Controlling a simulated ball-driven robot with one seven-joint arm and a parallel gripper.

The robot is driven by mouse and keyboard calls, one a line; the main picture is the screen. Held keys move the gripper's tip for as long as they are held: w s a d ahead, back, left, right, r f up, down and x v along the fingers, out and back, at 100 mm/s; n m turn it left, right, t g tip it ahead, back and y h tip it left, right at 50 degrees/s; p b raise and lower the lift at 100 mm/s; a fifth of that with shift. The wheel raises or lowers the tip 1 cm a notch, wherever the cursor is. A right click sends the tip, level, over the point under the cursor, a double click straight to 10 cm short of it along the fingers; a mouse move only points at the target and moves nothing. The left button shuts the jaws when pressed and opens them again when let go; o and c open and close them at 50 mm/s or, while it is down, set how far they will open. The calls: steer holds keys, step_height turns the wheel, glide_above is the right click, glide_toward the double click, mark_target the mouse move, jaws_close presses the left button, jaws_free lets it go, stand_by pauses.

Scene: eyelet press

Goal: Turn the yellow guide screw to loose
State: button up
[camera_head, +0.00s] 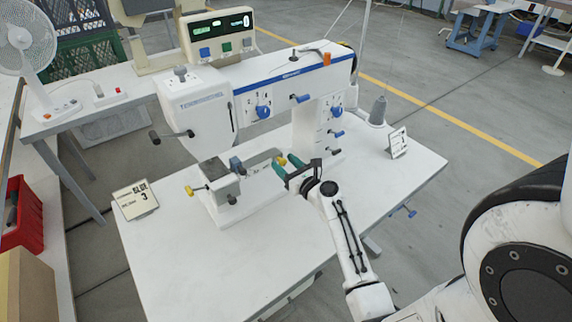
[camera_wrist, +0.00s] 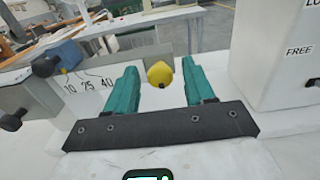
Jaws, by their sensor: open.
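A yellow knob, which looks like the guide screw (camera_wrist: 160,73), sits between my gripper's two teal fingers in the wrist view, with a visible gap on each side. A small dark mark shows at its lower edge. In the head view a yellow knob (camera_head: 280,160) shows by the fingertips, partly hidden by them. My gripper (camera_head: 287,166) is open at the right end of the white fixture (camera_head: 255,190) on the press table. It also shows in the wrist view (camera_wrist: 159,66). I cannot tell whether a finger touches the knob.
The white press (camera_head: 270,85) stands behind the fixture. A panel (camera_wrist: 285,60) marked "FREE" is close on the right in the wrist view. A scale plate (camera_wrist: 92,82) marked 10, 25, 40 is at left. Another yellow knob (camera_head: 190,190) is at the fixture's left end. The front table is clear.

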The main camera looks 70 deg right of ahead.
steer(key=shift+c, duration=0.4)
jaws_close()
